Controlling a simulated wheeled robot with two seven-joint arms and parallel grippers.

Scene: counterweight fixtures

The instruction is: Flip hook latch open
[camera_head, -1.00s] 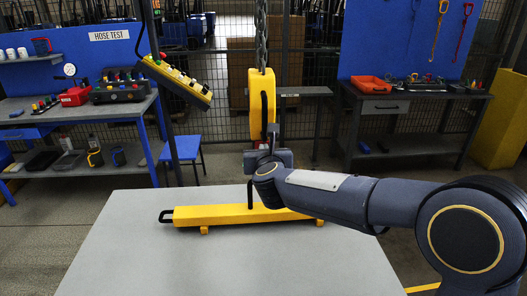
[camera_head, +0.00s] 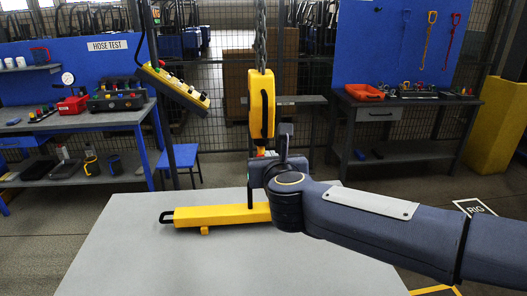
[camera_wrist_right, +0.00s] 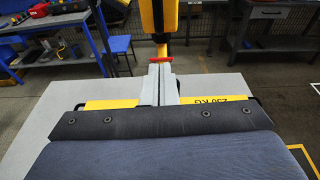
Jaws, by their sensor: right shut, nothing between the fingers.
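A yellow hook block (camera_head: 262,104) hangs from a chain above the far edge of the grey table. It also shows in the wrist view (camera_wrist_right: 158,18). Below it, a small red piece, perhaps the latch (camera_wrist_right: 158,60), lies across the hook just beyond my fingertips; contact is unclear. My right gripper (camera_head: 266,160) is at the bottom of the block, its fingers (camera_wrist_right: 160,68) shut together with nothing between them. The lower hook is largely hidden behind my gripper. My left gripper is not in view.
A yellow beam (camera_head: 205,216) with a black end handle lies on the grey table (camera_head: 150,262), partly behind my right arm. A pendant control box (camera_head: 174,86) hangs left of the hook block. Workbenches stand left and right at the back. The table's front is clear.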

